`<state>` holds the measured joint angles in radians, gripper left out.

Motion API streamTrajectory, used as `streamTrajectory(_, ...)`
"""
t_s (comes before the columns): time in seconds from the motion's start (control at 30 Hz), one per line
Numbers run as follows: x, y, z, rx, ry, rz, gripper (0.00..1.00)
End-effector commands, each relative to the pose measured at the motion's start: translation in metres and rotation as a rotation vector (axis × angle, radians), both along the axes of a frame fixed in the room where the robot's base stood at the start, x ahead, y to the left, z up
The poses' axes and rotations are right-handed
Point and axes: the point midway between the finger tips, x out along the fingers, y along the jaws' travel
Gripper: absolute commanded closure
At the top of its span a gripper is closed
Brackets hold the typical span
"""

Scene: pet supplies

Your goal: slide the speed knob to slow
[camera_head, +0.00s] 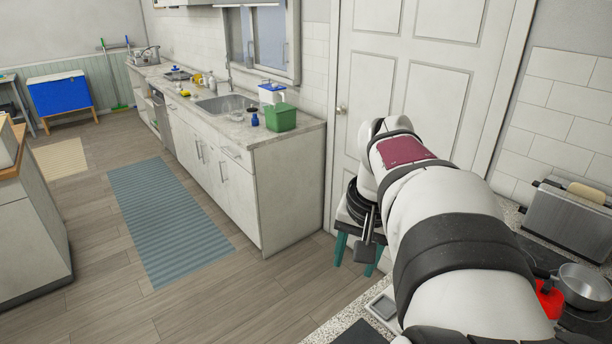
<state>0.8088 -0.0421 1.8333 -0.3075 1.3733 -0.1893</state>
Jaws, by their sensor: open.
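I cannot make out a speed knob or a slow mark in the head view. My white arm reaches in from the bottom right and bends down in front of the door. My gripper (367,232) hangs at its far end, dark and small, pointing down. It is open, and I see nothing between its fingers. My arm hides part of the counter on the right.
A toaster (567,222), a metal pan (584,284) and a red object (548,299) sit on the right counter. A small grey device (383,307) lies at the counter's near edge. A sink counter (290,130) with a green box (280,117) stands behind. The floor between is clear.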

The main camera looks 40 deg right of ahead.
Motion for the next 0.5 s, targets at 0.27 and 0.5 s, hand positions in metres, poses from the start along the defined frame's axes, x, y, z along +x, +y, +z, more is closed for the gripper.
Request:
streamTrajectory(0.27,-0.196,-0.264,0.024,-0.217,0.033,-0.491,0.50)
streamTrajectory(0.5,-0.244,-0.288,0.025,-0.250,0.052,-0.558,0.50)
